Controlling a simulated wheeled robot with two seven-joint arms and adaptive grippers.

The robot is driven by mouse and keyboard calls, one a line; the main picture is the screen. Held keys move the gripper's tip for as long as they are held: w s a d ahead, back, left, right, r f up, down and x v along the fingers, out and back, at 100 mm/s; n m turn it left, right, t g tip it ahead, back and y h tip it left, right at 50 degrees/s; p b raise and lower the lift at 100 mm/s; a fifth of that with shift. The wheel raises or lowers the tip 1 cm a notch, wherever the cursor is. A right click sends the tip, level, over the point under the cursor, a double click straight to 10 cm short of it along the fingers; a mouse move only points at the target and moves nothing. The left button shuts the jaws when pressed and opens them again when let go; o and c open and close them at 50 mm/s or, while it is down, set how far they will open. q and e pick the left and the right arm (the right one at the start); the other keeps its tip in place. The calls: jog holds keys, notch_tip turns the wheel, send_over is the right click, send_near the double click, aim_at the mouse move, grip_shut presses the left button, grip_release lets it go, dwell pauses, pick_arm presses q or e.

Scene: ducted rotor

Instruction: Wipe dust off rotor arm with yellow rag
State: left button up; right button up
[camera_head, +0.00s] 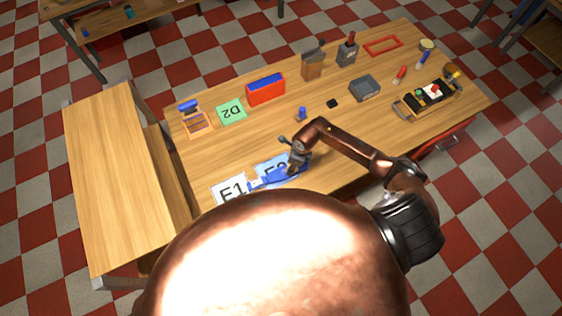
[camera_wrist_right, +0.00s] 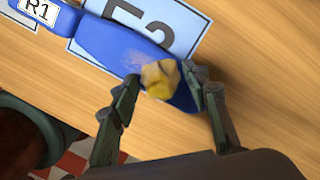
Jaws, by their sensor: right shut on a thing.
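The blue rotor arm (camera_wrist_right: 110,42) lies across the light-blue card marked E2 (camera_wrist_right: 190,25) on the table. It carries a white R1 label (camera_wrist_right: 38,10). In the head view the rotor arm (camera_head: 268,183) is partly covered by my right gripper (camera_head: 294,167). A pale dusty patch (camera_wrist_right: 134,58) shows on its blue surface beside the rag. The crumpled yellow rag (camera_wrist_right: 160,82) is between the fingertips of my right gripper (camera_wrist_right: 163,77), which is shut on it, over the rotor arm's end. Whether the rag touches the surface is unclear. My left gripper is out of view.
A white E1 card (camera_head: 230,188) lies to the left and a green D2 card (camera_head: 231,112) farther back. A red-and-blue box (camera_head: 266,89), a grey bin (camera_head: 364,88) and a tool tray (camera_head: 428,96) stand behind. Bare wood (camera_head: 350,118) lies right of the gripper.

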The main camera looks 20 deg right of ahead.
aim_at(281, 172)
jog(key=shift+s+a+r, duration=0.1)
jog(key=shift+a, duration=2.25)
jog(key=shift+a+r+p, duration=0.15)
jog(key=shift+a+p, duration=0.1)
jog(key=shift+p, duration=0.1)
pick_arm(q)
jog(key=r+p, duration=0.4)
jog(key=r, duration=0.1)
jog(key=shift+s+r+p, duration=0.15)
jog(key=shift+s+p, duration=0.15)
pick_arm(e)
notch_tip(281, 172, up, 8)
jog(key=shift+f, duration=0.25)
